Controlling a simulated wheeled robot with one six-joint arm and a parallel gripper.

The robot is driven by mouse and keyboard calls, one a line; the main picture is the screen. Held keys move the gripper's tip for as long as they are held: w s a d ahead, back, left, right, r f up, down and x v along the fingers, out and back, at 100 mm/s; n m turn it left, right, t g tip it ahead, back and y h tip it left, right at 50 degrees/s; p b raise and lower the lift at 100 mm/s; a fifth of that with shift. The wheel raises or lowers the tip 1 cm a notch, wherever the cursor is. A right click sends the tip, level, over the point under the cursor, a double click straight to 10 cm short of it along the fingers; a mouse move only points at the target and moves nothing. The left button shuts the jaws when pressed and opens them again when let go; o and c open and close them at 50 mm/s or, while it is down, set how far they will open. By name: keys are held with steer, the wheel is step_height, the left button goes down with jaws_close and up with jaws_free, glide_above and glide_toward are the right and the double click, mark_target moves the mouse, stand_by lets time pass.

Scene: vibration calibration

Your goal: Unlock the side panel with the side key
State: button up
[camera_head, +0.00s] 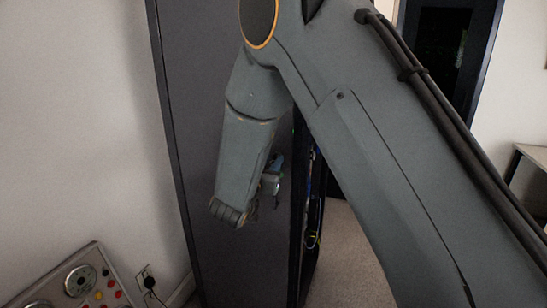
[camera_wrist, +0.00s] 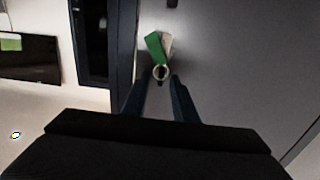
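The side key is seen in the wrist view as a small ring (camera_wrist: 160,72) with a green tag (camera_wrist: 154,46) and a pale tag beside it. It is at the grey side panel (camera_wrist: 235,60); whether the key sits in a lock is too small to tell. My gripper (camera_wrist: 162,80) points at the panel, its two dark fingers apart on either side of the ring, with panel showing between them. In the head view my gripper (camera_head: 270,185) is small and partly hidden by my wrist, close to the tall dark side panel (camera_head: 245,250).
The cabinet's open side with cables (camera_head: 313,210) lies just right of the panel edge. A board with dials and coloured buttons (camera_head: 75,280) is at the lower left, near a wall socket (camera_head: 147,280). A table (camera_head: 535,155) stands at the far right.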

steer(key=shift+w+d, duration=0.2)
steer(key=shift+w, duration=0.3)
steer(key=shift+c, duration=0.2)
jaws_close()
steer(key=shift+m+b, duration=0.3)
steer(key=m+b, duration=0.2)
steer(key=shift+f+m+b, duration=0.1)
steer(key=shift+m+b, duration=0.25)
steer(key=shift+m, duration=0.05)
steer(key=m+b, duration=0.3)
steer(key=shift+d+m+b, duration=0.15)
steer(key=shift+m+b, duration=0.15)
steer(key=m+b, duration=1)
steer(key=b, duration=0.3)
steer(key=shift+s+f+m, duration=0.1)
steer(key=shift+f+m, duration=0.05)
steer(key=shift+m, duration=0.25)
